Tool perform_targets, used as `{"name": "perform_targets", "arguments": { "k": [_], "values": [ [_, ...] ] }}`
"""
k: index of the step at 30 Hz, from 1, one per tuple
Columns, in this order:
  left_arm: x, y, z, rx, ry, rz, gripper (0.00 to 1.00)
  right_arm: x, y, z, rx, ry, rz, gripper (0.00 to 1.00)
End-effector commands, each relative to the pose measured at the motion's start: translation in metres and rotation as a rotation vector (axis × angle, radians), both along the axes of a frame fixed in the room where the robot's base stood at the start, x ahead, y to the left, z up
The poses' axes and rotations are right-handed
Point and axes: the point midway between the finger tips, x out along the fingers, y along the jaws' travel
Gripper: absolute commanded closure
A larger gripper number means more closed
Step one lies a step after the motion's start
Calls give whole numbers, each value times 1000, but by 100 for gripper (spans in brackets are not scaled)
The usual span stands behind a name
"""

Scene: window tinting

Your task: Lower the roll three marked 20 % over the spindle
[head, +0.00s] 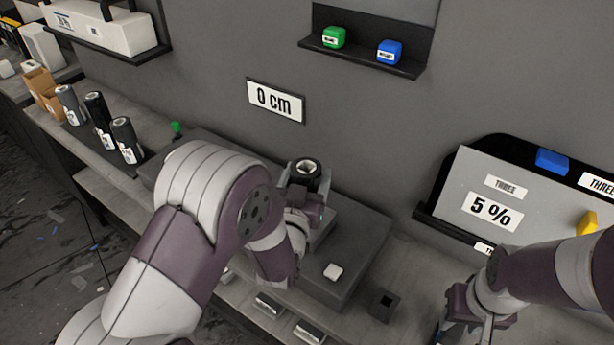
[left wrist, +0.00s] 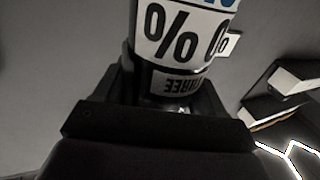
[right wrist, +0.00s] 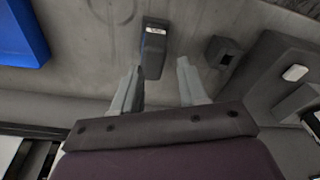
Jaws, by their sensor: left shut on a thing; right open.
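My left gripper (head: 306,195) is shut on a dark roll (head: 307,168) with a pale-rimmed hole in its top, held upright over the dark bench unit by the wall. In the left wrist view the roll (left wrist: 185,45) stands between the fingers (left wrist: 170,105). Its white label shows a % sign, part of a digit and the word THREE upside down. The spindle cannot be made out; the roll and my arm cover that area. My right gripper (right wrist: 162,90) is open and empty, and sits at the lower right in the head view (head: 465,325).
Several-part bench: three other rolls (head: 99,118) stand on a dark mat at left. A white button (head: 333,271) tops the dark unit (head: 365,235). A small holed block (head: 383,305) stands beside it. A board (head: 480,205) reads THREE, 5 %. A wall sign (head: 275,100) reads 0 cm.

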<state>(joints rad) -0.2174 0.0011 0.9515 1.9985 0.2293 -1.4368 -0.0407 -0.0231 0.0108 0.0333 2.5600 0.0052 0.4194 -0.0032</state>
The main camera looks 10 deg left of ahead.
Motion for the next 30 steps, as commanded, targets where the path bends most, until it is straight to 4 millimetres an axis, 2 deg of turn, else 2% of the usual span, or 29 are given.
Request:
{"name": "perform_targets", "arguments": {
  "k": [25,26,27,28,30],
  "values": [
    [0,0,-3,0,-2,0,72,0,0,-4,0,0,0,57],
    [0,0,-3,0,-2,0,20,0,0,-4,0,0,0,57],
    [0,0,-3,0,-2,0,7,0,0,-4,0,0,0,57],
    [0,0,-3,0,-2,0,0,0,0,-4,0,0,0,57],
    [0,0,-3,0,-1,0,0,0,0,-4,0,0,0,57]
  ]
}}
